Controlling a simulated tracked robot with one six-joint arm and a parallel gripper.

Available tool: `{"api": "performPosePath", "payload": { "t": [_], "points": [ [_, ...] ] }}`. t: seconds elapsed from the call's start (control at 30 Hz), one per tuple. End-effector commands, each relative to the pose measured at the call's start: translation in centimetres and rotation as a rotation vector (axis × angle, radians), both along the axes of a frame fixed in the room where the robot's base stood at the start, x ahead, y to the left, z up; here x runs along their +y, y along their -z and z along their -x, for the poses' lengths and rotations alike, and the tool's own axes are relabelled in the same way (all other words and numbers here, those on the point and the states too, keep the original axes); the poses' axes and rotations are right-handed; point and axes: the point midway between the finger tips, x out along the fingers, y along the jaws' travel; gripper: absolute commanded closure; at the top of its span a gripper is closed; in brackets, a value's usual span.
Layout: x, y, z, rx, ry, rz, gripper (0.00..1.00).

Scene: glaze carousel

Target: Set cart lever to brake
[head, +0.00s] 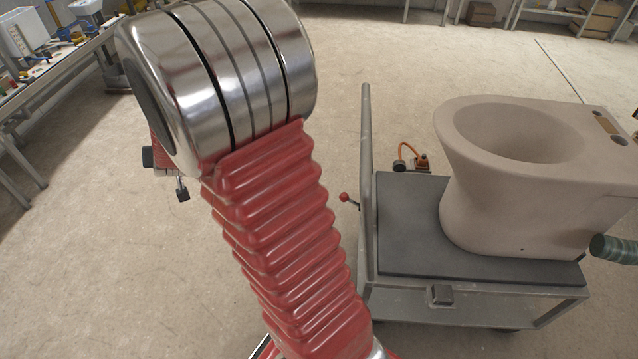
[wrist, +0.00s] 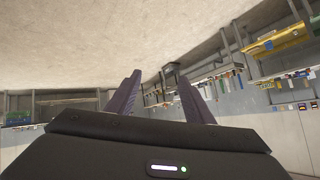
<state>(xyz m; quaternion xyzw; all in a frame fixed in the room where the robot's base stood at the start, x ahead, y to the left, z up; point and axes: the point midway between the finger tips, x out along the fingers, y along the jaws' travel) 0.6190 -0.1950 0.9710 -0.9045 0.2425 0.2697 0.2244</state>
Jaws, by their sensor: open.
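The cart (head: 470,303) stands right of the middle in the head view, with a dark padded deck and an upright grey handle post at its left. The cart lever (head: 346,198) is a short rod with a red knob, sticking out to the left beside that post. Its brake marking cannot be made out. My gripper shows in the wrist view (wrist: 161,98) with its two dark fingers apart and nothing between them. In the head view my arm hides most of it; it is left of the lever and apart from it. The wrist view does not show the cart.
A large unglazed toilet bowl (head: 520,175) sits on the cart's deck. An orange-hosed device (head: 412,160) lies on the floor behind the post. A green cylinder (head: 613,249) juts in at the right edge. A cluttered workbench (head: 50,65) stands at the upper left. Floor left of the cart is clear.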

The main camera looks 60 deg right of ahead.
Motion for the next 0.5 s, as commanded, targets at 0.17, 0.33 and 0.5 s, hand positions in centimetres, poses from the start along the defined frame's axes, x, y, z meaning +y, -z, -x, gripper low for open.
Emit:
{"api": "performPosePath", "payload": {
  "t": [0.17, 0.33, 0.5],
  "points": [
    [-4.8, 3.9, -0.9, -0.025, 0.124, 0.029, 0.53],
    [-9.4, 7.5, -0.8, -0.044, 0.243, 0.072, 0.53],
    [-13.8, 11.4, 0.3, -0.056, 0.361, 0.128, 0.53]
  ]
}}
